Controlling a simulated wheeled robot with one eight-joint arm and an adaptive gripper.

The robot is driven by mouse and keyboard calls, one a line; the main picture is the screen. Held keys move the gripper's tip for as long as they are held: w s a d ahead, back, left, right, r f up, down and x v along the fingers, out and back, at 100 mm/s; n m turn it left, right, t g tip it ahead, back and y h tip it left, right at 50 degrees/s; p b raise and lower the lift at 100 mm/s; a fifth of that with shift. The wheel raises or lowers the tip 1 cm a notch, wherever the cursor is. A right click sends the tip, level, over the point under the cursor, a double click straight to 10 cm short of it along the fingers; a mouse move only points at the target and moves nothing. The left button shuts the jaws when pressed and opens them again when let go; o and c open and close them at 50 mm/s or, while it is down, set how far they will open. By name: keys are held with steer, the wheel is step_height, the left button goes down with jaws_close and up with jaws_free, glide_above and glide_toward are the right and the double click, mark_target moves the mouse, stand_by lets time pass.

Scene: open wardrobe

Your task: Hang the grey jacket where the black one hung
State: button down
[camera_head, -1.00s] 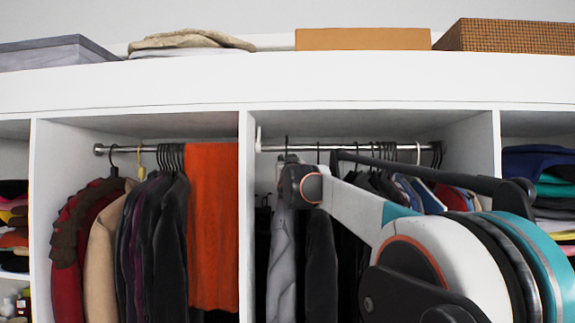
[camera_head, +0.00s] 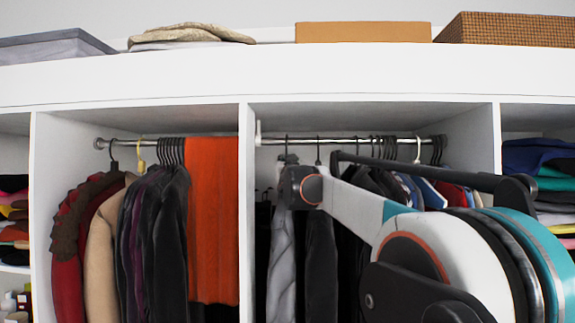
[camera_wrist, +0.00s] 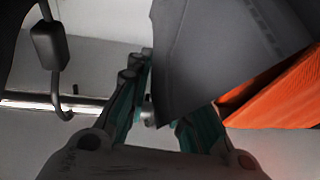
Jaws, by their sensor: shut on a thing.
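The grey jacket (camera_head: 281,255) hangs at the left end of the right-hand bay, beside the white divider. A dark hanger hook (camera_head: 286,146) stands above it at rail height; I cannot tell whether it bears on the rail.
The metal rail (camera_head: 345,140) runs across the bay, with several garments bunched at the right. The white divider (camera_head: 246,200) stands close on the left. Beyond it hang orange cloth (camera_head: 212,220) and dark jackets. A dark hook (camera_wrist: 48,50) shows near the rail in the wrist view.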

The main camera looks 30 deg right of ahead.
steer(key=shift+f, duration=0.45)
stand_by(0.3)
